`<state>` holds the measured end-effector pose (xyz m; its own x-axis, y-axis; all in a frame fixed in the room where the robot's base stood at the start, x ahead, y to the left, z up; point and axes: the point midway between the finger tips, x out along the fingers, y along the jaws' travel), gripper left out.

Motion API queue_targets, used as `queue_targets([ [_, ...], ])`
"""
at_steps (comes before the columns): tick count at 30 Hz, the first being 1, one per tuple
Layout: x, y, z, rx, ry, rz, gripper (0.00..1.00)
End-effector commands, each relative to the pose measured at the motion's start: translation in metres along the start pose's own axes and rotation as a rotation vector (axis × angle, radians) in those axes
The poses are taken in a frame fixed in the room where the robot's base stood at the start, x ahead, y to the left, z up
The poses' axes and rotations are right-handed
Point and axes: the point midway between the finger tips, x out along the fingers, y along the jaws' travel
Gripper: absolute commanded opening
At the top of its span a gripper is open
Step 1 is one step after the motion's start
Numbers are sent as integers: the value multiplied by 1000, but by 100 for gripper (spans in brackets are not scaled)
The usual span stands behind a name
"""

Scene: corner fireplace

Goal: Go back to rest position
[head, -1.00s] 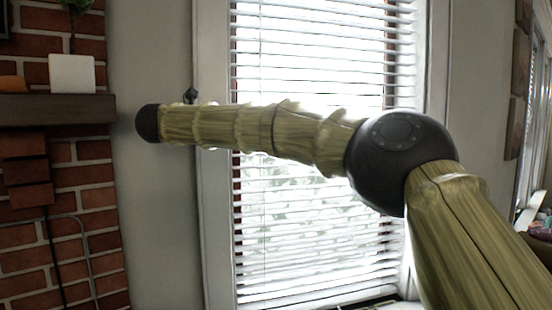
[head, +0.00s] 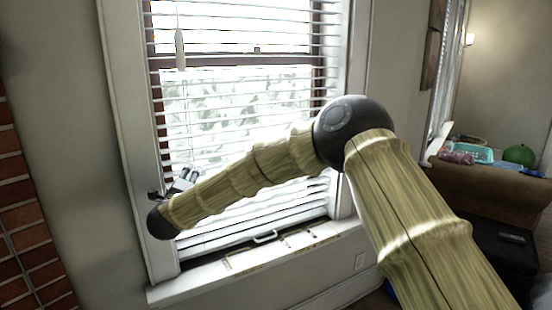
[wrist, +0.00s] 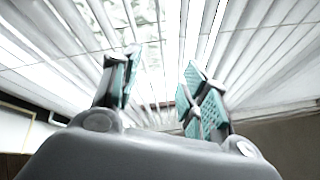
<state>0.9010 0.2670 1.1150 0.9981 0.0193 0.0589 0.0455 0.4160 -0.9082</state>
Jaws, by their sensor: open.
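My arm reaches across the head view in front of the window, bent at a dark round joint, with its far end low on the left. My gripper (head: 184,180) shows small and partly hidden behind the end of the arm, near the window's lower left. In the wrist view my gripper (wrist: 160,80) has its two teal-padded fingers apart, with nothing between them. The white window blinds (wrist: 60,30) fill the background beyond the fingers.
The window blinds (head: 235,95) are behind the arm, with a white sill (head: 205,283) below. A brick wall (head: 20,215) is at the left edge.

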Motion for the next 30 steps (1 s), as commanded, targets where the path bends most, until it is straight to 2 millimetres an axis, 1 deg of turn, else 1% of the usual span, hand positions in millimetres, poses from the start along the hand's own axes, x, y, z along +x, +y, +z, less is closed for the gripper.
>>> queue_targets([
  [1,-4,20,-17,-61,-9,34,45],
  [5,-18,65,-59,-216,-37,115,45],
  [6,-23,79,-73,-261,-46,140,45],
  [11,-47,129,-127,-435,-84,245,45],
  [15,-74,168,-176,-579,-122,339,45],
  [20,-110,206,-233,-730,-168,450,45],
  [21,-120,216,-248,-767,-181,479,45],
  [23,-136,228,-269,-820,-202,522,45],
  [27,-175,253,-319,-935,-252,625,45],
  [29,-194,262,-340,-981,-275,671,45],
  [30,-206,267,-354,-1012,-291,701,45],
])
